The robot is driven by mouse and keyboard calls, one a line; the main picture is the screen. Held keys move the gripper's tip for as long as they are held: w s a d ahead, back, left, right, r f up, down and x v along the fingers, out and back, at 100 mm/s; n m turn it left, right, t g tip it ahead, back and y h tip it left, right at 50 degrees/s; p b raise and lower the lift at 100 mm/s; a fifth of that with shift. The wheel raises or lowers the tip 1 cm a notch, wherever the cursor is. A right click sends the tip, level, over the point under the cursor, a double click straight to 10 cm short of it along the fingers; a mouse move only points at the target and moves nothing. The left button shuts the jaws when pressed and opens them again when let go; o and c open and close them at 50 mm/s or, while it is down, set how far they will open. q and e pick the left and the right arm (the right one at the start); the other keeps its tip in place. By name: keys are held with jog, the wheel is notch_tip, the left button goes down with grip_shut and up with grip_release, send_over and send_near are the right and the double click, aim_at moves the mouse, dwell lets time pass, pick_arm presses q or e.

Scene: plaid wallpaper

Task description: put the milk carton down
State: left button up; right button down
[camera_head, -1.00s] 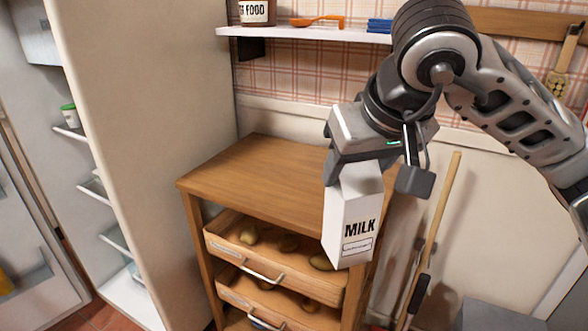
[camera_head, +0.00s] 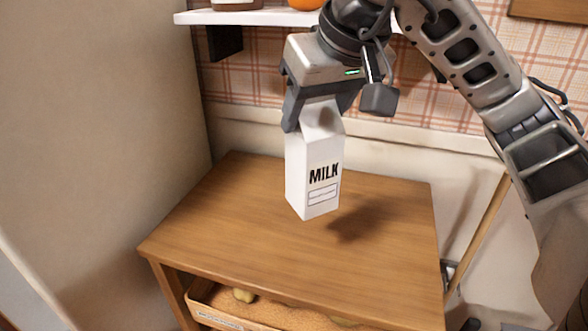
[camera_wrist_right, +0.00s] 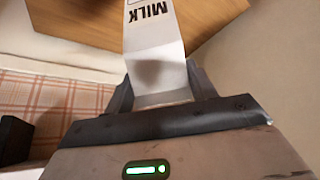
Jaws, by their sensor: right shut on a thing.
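The white milk carton (camera_head: 314,175) hangs upright over the wooden cabinet top (camera_head: 240,215) in the head view. My right gripper (camera_head: 310,115) is shut on the carton's upper end from above. The carton's shadow falls on the wood to its right, and the carton looks a little above the surface. In the right wrist view the carton (camera_wrist_right: 155,45) sits between the fingers of my right gripper (camera_wrist_right: 155,92), with the wooden top (camera_wrist_right: 215,25) beyond it. My left gripper is not in view.
The cabinet top is bare around the carton. A white shelf (camera_head: 250,17) is on the wall behind, near my right gripper's height in the picture. A tall pale panel (camera_head: 90,120) stands at the left.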

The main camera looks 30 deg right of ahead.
jog(key=w+d+f+p, duration=0.1)
jog(key=w+d+f, duration=0.4)
jog(key=w+f, duration=0.5)
notch_tip(320, 180, down, 2)
jog(key=shift+w+d, duration=0.15)
jog(key=shift+d, duration=0.05)
jog(key=shift+f, duration=0.2)
jog(key=shift+c, duration=2.4)
grip_release()
